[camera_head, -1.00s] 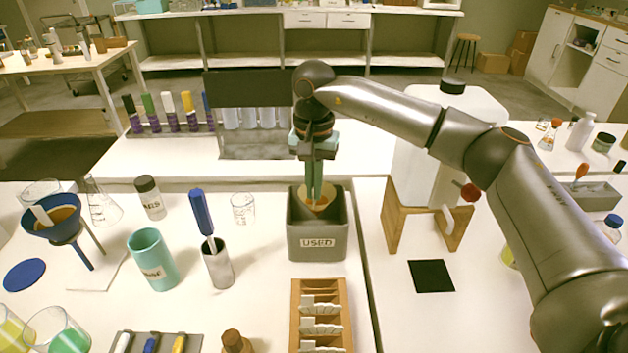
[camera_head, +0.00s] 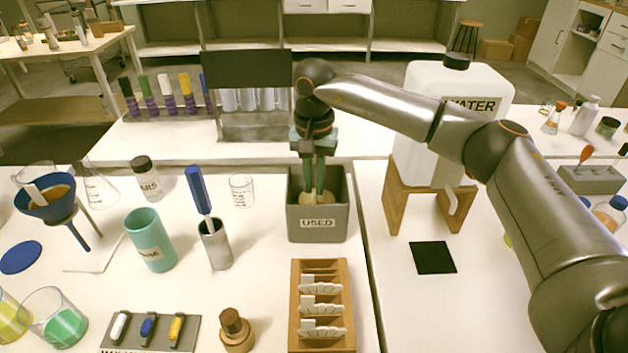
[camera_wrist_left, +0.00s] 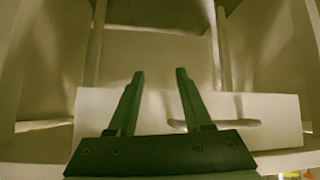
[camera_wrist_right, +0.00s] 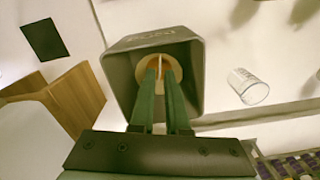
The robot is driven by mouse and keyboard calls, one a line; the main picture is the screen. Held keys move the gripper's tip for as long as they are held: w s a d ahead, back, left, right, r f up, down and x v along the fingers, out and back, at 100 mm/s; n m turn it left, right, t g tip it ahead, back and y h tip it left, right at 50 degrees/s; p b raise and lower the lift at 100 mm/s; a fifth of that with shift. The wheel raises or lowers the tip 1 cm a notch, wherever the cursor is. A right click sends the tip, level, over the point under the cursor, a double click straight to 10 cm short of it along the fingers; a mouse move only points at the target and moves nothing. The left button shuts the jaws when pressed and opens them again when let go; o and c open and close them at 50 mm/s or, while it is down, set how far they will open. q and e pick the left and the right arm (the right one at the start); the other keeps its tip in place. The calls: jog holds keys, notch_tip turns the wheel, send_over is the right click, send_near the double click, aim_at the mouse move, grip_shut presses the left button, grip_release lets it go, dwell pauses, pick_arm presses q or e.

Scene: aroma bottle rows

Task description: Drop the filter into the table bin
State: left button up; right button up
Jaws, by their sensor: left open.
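The used filter (camera_wrist_right: 143,68) is a tan paper piece with an orange-brown stain, seen inside the mouth of the table bin in the right wrist view. The bin (camera_head: 318,233) is a grey square box labelled USED. My right gripper (camera_head: 314,186) points straight down into the bin, its fingertips below the rim. In the right wrist view its fingers (camera_wrist_right: 160,72) are close together with the filter between and around the tips. The head view shows only the filter's pale edge (camera_head: 332,201). My left gripper (camera_wrist_left: 160,75) is open and empty, outside the head view.
A wooden rack (camera_head: 293,305) of white pieces stands in front of the bin. A white WATER tank (camera_head: 480,85) on a wooden stand is to the right. A grey metal cup (camera_head: 217,252) and a glass beaker (camera_head: 241,190) are to the left. A blue funnel (camera_head: 45,205) stands far left.

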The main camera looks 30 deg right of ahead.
jog(key=o, duration=0.3)
notch_tip(320, 180, up, 13)
jog(key=shift+f+p, duration=0.2)
jog(key=shift+p, duration=0.2)
jog(key=shift+f, duration=0.1)
dwell(0.6)
